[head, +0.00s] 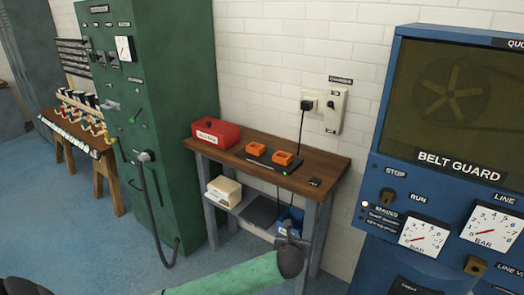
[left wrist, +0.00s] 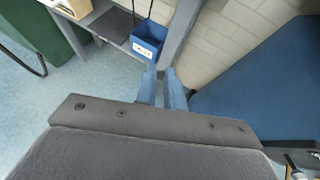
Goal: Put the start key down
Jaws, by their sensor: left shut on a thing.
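My left gripper (head: 290,232) is at the end of the green-sleeved arm, in front of the wooden-topped table (head: 225,158) and lower than its top. It also shows in the left wrist view (left wrist: 163,75), with its two blue fingers close together. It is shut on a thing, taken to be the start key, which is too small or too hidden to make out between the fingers. A small dark block (head: 315,182) lies on the table's right front corner. My right gripper is not in view.
On the table stand a red box (head: 215,134) and a black charger with orange blocks (head: 282,158). A blue bin (head: 291,219) and a cream box (head: 224,191) sit on the shelf below. A green cabinet (head: 165,100) stands left, the blue belt-guard machine (head: 392,170) right.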

